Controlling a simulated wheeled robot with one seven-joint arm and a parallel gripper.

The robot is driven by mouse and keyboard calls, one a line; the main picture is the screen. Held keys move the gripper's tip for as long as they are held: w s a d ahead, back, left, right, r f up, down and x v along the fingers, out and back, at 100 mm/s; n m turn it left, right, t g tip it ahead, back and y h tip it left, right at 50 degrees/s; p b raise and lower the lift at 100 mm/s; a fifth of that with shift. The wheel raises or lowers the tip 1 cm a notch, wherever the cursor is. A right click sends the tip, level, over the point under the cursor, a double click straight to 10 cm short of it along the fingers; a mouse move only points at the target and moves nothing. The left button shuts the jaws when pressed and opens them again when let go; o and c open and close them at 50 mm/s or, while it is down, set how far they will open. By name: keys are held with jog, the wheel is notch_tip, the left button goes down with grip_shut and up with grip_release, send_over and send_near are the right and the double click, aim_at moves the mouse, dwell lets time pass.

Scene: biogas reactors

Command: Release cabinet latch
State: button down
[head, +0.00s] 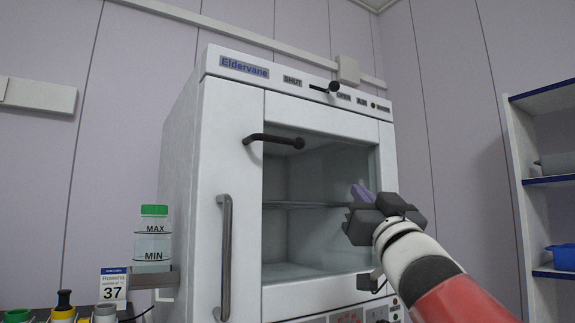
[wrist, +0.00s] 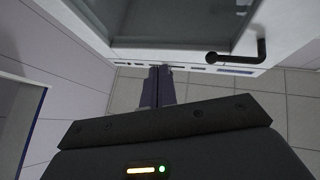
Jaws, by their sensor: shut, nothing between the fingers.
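The white cabinet (head: 232,130) has a glass door, which looks closed. A black L-shaped lever (head: 273,139) lies roughly level at the door's upper left; it also shows in the wrist view (wrist: 240,55), right of my fingers. A small black knobbed lever (head: 325,88) sits on the top panel between the labels SHUT and OPEN. A grey upright handle (head: 225,255) is on the left of the front. My gripper (head: 358,190) is in front of the glass, right of and below the L-shaped lever. Its purple fingers (wrist: 159,75) are shut and empty, apart from both levers.
A green-capped bottle (head: 153,238) stands on a small side shelf (head: 150,279) at the cabinet's left. Several containers (head: 62,303) are at lower left. A shelf unit (head: 520,150) with a blue bin (head: 563,258) stands right. Space before the glass left of my gripper is clear.

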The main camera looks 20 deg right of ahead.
jog(key=s+a+r+n+g+y, duration=0.1)
jog(key=a+r+n+y, duration=0.1)
jog(key=r+n+y, duration=0.2)
jog(key=s+a+r+n+g+y, duration=0.2)
jog(key=r+n+y, duration=0.1)
jog(key=n+y, duration=0.7)
jog(key=shift+s+a+r+y, duration=0.2)
jog(key=shift+a+r+y, duration=0.15)
jog(key=shift+y, duration=1.55)
jog(key=p+x, duration=0.3)
jog(key=x, duration=0.7)
jog(key=f, duration=0.1)
jog(key=w+f, duration=0.1)
jog(key=w+f+b, duration=0.1)
jog(key=shift+w+d+f, duration=0.15)
jog(key=shift+d+f, duration=0.1)
jog(key=shift+d, duration=0.1)
jog(key=shift+f, duration=0.15)
jog(key=shift+f+m+t+h+b, duration=0.2)
jog(key=shift+m+t+h+b, duration=0.15)
jog(key=shift+m, duration=0.25)
